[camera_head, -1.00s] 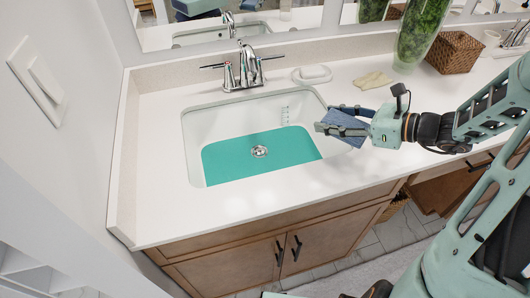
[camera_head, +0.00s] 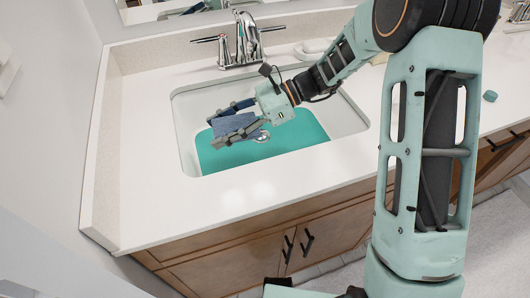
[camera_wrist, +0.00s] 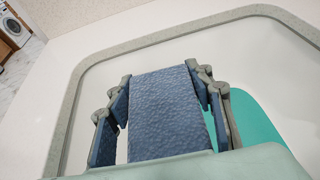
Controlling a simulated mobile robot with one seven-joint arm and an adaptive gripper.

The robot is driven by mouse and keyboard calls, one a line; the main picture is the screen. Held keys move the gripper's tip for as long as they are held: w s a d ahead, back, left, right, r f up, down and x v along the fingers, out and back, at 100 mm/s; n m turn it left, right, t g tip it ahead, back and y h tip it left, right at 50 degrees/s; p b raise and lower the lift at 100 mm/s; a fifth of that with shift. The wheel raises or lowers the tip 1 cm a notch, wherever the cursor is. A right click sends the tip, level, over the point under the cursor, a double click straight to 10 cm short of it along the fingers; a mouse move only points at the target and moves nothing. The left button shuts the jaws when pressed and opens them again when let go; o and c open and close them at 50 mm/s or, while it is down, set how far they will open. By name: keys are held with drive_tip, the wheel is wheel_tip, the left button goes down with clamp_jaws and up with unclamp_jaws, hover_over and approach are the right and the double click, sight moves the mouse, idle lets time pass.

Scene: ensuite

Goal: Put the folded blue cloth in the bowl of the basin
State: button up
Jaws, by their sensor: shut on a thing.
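My gripper (camera_head: 236,127) is shut on the folded blue cloth (camera_head: 232,124) and holds it over the bowl of the basin (camera_head: 186,146). In the wrist view, the blue cloth (camera_wrist: 166,112) is between the two padded fingers of my gripper (camera_wrist: 164,110). The white basin bowl (camera_wrist: 95,105) lies beyond it, with its speckled rim around. The basin has a teal area (camera_head: 300,130) on its bottom, and the drain (camera_head: 262,136) shows just right of the cloth. I cannot tell how high the cloth is above the bottom.
The chrome faucet (camera_head: 245,42) stands behind the basin. A white soap dish (camera_head: 310,48) is on the counter right of it, partly behind my arm. A small teal object (camera_head: 490,96) lies at the right. The counter (camera_head: 140,165) left of the basin is clear.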

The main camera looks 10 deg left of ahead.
sight(220, 169)
drive_tip(key=shift+n+g+h, duration=0.3)
drive_tip(key=shift+n+g, duration=0.1)
drive_tip(key=f+b, duration=0.1)
drive_tip(key=f, duration=0.3)
drive_tip(key=s+a+f+b, duration=0.1)
drive_tip(key=f, duration=0.3)
drive_tip(key=f+b, duration=0.1)
drive_tip(key=f, duration=0.3)
drive_tip(key=shift+s+a+f, duration=0.1)
drive_tip(key=shift+s+a, duration=0.15)
drive_tip(key=shift+a, duration=0.15)
drive_tip(key=shift+f, duration=0.1)
drive_tip(key=o, duration=1.1)
drive_tip(key=shift+o, duration=0.2)
drive_tip(key=shift+w+r, duration=0.1)
drive_tip(key=shift+r, duration=0.1)
drive_tip(key=p+v, duration=0.1)
drive_tip(key=v, duration=0.6)
drive_tip(key=shift+d, duration=0.25)
